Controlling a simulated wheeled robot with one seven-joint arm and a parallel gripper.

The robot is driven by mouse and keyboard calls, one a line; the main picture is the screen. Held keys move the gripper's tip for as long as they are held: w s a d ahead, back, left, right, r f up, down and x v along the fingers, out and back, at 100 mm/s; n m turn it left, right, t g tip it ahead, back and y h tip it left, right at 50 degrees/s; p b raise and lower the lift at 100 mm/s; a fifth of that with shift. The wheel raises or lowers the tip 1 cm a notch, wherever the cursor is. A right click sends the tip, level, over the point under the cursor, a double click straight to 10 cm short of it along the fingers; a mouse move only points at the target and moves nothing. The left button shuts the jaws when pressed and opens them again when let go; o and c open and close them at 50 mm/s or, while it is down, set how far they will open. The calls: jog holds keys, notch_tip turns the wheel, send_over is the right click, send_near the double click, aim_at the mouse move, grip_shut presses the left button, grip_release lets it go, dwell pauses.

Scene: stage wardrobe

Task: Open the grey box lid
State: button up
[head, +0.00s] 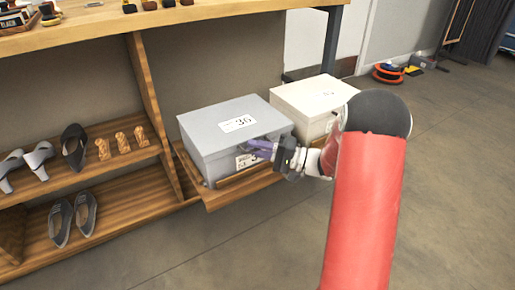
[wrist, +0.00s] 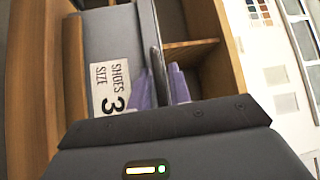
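The grey box (head: 205,150) stands on a low wooden shelf, with its grey lid (head: 203,117) lying flat on top. The lid has a white label reading 36, and another label is on the box's front. My gripper (head: 260,149) is at the front right of the box, with its purple fingers at the lid's front edge. In the wrist view, the lid (wrist: 156,45) shows as a narrow grey strip between the two fingers of my gripper (wrist: 161,87). The label on the box (wrist: 113,88) is beside the left finger. I cannot tell whether the fingers press on the lid.
A cream box (head: 313,95) stands close on the right of the grey box. A wooden upright (head: 155,110) is to the left, with shoes (head: 73,215) on shelves beyond it. A workbench top (head: 150,22) overhangs behind the box. The floor (head: 270,235) in front is clear.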

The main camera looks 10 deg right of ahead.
grip_shut()
